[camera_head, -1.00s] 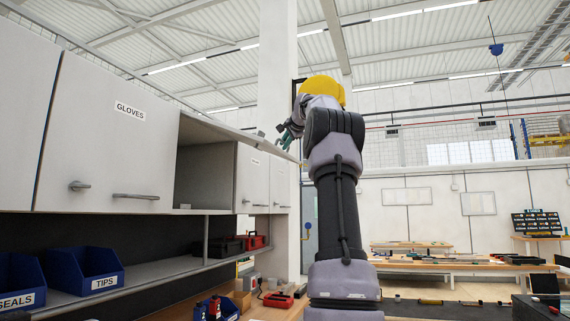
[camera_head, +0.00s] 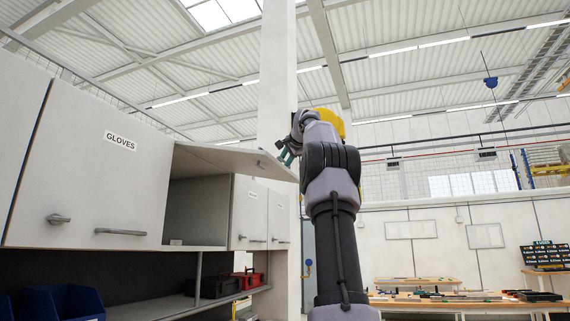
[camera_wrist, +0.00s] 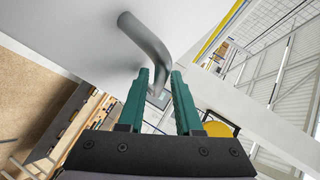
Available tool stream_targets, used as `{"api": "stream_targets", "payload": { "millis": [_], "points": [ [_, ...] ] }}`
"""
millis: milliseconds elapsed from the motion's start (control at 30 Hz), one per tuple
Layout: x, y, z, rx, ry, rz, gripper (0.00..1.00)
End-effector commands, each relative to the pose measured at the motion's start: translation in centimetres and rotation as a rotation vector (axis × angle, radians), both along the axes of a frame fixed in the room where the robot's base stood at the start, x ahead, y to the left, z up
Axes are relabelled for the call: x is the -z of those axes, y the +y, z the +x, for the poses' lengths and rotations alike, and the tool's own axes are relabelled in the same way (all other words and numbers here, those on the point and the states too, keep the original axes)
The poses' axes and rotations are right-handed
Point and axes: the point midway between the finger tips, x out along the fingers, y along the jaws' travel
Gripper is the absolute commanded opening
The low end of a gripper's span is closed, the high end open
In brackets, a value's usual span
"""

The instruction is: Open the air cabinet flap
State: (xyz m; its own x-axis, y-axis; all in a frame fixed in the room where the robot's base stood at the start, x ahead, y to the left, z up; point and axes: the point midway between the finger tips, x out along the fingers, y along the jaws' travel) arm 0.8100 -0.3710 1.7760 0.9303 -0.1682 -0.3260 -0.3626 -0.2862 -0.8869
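The cabinet flap (camera_head: 215,158) is a pale grey panel swung up at the top of an open compartment (camera_head: 198,212), sloping slightly down toward its free edge. My gripper (camera_head: 286,156) is at that free edge. In the wrist view the flap's pale face (camera_wrist: 70,30) fills the upper left, with a bent grey metal handle (camera_wrist: 150,40) on it. My gripper's green fingers (camera_wrist: 161,78) are apart, with background visible in the gap. The handle's bent end lies at the fingertips and partly between them; whether it touches a finger is unclear.
Left of the compartment is a closed door labelled GLOVES (camera_head: 100,180); closed doors (camera_head: 248,212) are also to the right. Below runs a shelf with blue bins (camera_head: 58,303) and a red case (camera_head: 250,279). A white pillar (camera_head: 278,80) stands behind my gripper.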

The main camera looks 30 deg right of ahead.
Motion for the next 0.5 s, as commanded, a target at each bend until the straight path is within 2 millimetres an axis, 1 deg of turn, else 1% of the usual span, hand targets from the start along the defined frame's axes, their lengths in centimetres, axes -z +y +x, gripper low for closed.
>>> {"api": "stream_targets", "payload": {
  "millis": [267,367,500],
  "points": [
    [-0.1,-0.1,-0.3,0.003,0.000,-0.001,0.35],
    [-0.5,0.1,-1.3,0.004,0.000,-0.001,0.35],
    [-1.4,0.5,-3.8,0.005,-0.001,-0.003,0.35]
  ]
}}
